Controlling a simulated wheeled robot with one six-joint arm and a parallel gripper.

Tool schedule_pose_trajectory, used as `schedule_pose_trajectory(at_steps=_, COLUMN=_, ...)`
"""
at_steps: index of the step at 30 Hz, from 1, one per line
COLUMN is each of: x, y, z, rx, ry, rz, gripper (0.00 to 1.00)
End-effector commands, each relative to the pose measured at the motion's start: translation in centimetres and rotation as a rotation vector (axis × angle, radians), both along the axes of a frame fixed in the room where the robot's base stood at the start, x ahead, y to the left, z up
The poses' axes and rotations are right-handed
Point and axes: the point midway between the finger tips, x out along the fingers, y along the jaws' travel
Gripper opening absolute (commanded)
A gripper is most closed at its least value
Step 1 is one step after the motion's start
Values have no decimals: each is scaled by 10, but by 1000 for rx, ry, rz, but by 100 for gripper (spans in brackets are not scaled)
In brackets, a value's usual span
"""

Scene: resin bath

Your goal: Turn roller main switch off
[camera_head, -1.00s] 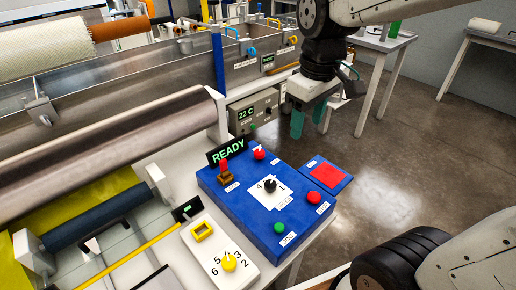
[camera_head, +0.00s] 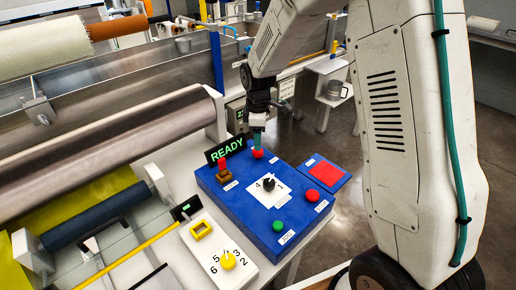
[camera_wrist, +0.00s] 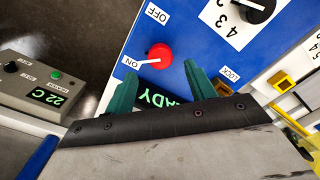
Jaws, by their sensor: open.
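The red rotary switch (camera_head: 258,154) is at the far edge of the blue control box (camera_head: 258,232). In the wrist view the red switch (camera_wrist: 158,57) has a white pointer turned towards the ON label (camera_wrist: 130,63); the OFF label (camera_wrist: 157,14) is further round. My gripper (camera_head: 257,143) is just above and behind the switch in the head view. In the wrist view my gripper (camera_wrist: 161,73) is open, its two teal fingers spread either side of the switch and holding nothing. I cannot tell whether they touch it.
A black dial (camera_head: 269,184), a red button (camera_head: 312,196) and a green button (camera_head: 278,226) are on the box. A grey 22 C controller (camera_wrist: 45,90) is nearby.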

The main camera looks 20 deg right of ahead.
Motion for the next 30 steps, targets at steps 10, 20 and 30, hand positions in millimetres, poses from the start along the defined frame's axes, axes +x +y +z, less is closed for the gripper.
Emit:
schedule_pose_trajectory(at_steps=10, x=-1, y=0, z=-48, rx=0, ry=2, rz=-1, gripper=55)
schedule_pose_trajectory(at_steps=20, x=-1, y=0, z=-54, rx=0, ry=1, rz=-2, gripper=55)
schedule_pose_trajectory(at_steps=30, x=-1, y=0, z=-53, rx=0, ry=1, rz=-4, gripper=10)
